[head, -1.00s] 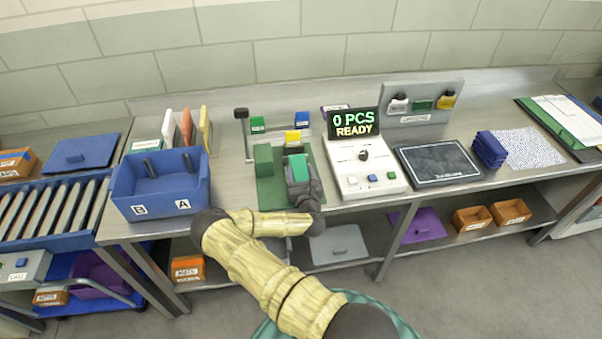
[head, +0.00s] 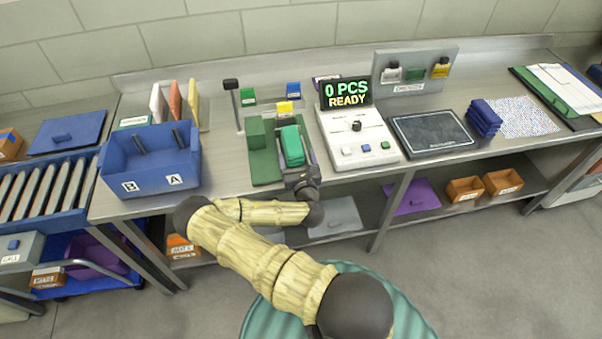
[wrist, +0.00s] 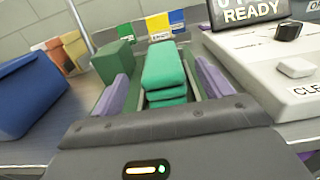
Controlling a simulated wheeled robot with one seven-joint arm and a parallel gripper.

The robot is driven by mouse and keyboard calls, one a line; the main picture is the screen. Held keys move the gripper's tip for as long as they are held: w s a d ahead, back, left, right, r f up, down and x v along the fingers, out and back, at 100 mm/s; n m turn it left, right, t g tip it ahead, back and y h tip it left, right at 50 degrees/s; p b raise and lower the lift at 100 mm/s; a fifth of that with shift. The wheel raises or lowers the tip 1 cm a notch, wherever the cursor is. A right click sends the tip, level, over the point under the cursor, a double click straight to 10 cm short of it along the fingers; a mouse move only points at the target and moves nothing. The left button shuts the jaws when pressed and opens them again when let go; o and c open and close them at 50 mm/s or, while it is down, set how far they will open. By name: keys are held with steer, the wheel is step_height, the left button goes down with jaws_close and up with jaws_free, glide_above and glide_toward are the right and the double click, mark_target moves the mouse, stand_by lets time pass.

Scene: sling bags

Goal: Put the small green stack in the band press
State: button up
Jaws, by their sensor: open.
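The small green stack (head: 292,146) is several teal-green folded pieces lying flat on a dark green base plate (head: 266,168); it also shows in the wrist view (wrist: 165,75). A taller dark green block (head: 257,132) stands left of it on the same plate. My gripper (head: 299,170) is open at the near side of the stack. In the wrist view its purple fingers point forward to the left and right of the stack, with gaps visible. Nothing is seen held between them. I cannot tell for sure which fixture is the band press.
A white counter (head: 358,140) reading "0 PCS READY" stands close on the right. A blue bin (head: 150,165) marked B and A is on the left. A black-topped post (head: 235,105) and small coloured blocks stand behind the plate. A dark tray (head: 430,135) lies further right.

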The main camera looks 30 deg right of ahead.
steer(key=b+v, duration=0.1)
steer(key=v, duration=0.4)
steer(key=shift+s+a, duration=0.1)
steer(key=shift+s, duration=0.25)
steer(key=s+a+r+m+g+y, duration=0.1)
steer(key=s+a+m+g, duration=0.2)
steer(key=m, duration=0.6)
steer(key=s+a+r+m+g, duration=0.1)
steer(key=a+m+g, duration=0.1)
steer(key=m+g, duration=0.55)
steer(key=s+a+r+m+g+y, duration=0.1)
steer(key=s+a+m+g, duration=0.15)
steer(key=m, duration=0.85)
steer(key=s+a+r+m+g+y, duration=0.1)
steer(key=s+a+r+m, duration=0.1)
steer(key=r, duration=0.5)
steer(key=s+a+r+m+y, duration=0.2)
steer(key=s+a+r+m, duration=0.1)
steer(key=s+r, duration=0.4)
steer(key=shift+a+r+g, duration=0.4)
steer(key=shift+a+r, duration=0.25)
steer(key=shift+a, duration=0.25)
